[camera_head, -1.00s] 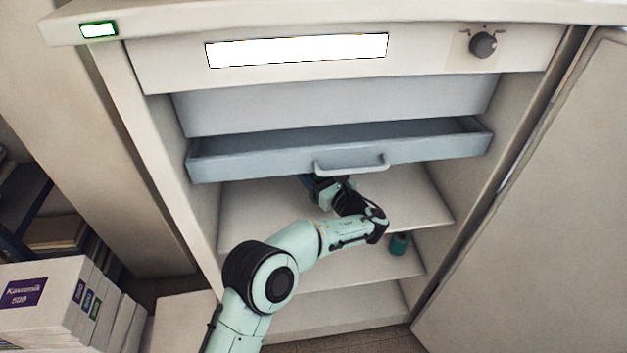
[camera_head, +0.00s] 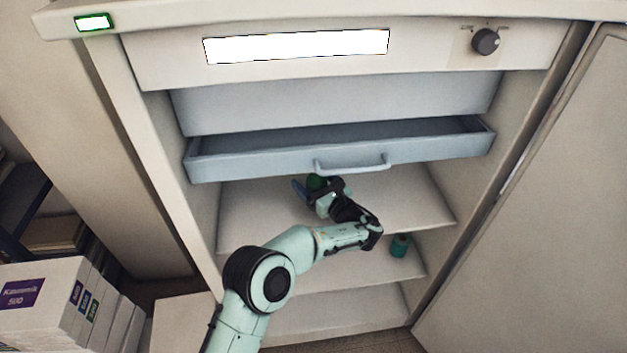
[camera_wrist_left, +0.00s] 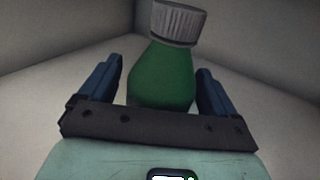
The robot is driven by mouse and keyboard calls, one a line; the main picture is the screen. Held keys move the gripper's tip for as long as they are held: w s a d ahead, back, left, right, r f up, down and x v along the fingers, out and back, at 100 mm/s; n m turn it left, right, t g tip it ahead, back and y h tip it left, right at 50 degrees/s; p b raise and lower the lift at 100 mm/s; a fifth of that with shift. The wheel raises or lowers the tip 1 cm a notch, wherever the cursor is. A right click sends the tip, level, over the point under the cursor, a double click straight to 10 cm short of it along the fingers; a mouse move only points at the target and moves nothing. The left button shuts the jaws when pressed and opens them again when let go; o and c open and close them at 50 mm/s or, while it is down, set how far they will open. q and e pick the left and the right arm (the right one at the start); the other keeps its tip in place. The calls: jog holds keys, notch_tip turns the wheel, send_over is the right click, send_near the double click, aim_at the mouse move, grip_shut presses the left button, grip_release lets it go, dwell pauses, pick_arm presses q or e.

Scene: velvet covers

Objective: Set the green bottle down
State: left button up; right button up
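The green bottle (camera_wrist_left: 163,82) with a ribbed pale cap stands between the two blue fingers of my left gripper (camera_wrist_left: 160,85) in the left wrist view. The fingers look open, with a thin gap on the bottle's left side; the right finger lies close to it. The bottle's base is hidden behind the gripper. In the head view the green bottle (camera_head: 316,182) shows in part at my left gripper (camera_head: 312,188), over the upper shelf (camera_head: 255,215) under the drawer. My right gripper is in neither view.
A grey-blue drawer (camera_head: 250,160) with a handle is pulled out just above my gripper. A small teal container (camera_head: 401,246) stands on the shelf below. The cabinet door (camera_head: 545,200) is open at the right. White boxes (camera_head: 50,305) stand at lower left.

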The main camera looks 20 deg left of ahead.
pick_arm(q)
jog(key=shift+r, duration=0.1)
jog(key=shift+d+r, duration=0.15)
jog(key=p+v, duration=0.1)
jog(key=v, duration=1)
jog(key=shift+s+d, duration=0.3)
jog(key=shift+s, duration=0.05)
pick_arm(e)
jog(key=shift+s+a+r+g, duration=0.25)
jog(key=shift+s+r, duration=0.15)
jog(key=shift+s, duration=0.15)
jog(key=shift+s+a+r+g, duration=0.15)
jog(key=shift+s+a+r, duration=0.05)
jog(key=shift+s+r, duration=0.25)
